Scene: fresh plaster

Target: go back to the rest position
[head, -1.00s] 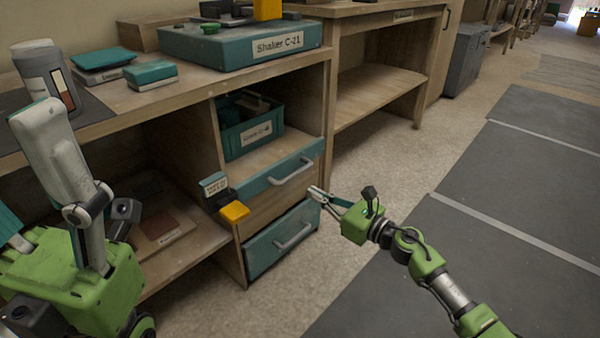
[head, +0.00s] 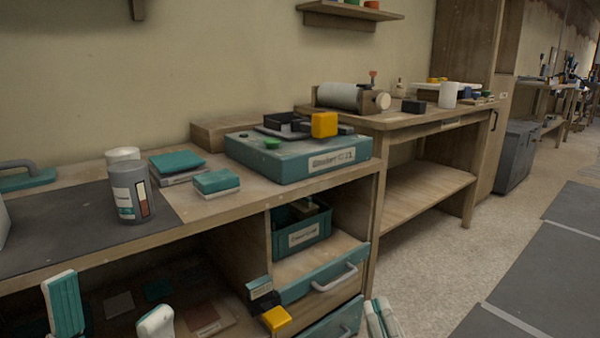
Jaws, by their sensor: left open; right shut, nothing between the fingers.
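My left gripper (head: 110,312) is at the bottom left edge, its teal-padded finger and white finger wide apart. It holds nothing and shows in front of the open lower shelf of the bench. My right gripper (head: 381,319) is at the bottom edge, right of the drawers, with its fingers together and empty. Only the fingertips of both show; the arms are out of view below.
A bench (head: 80,258) carries a grey canister (head: 126,203) and a teal shaker box (head: 262,163). Below are a teal bin (head: 290,248), a drawer (head: 330,277) and a yellow block (head: 277,319). Open floor (head: 440,262) lies right.

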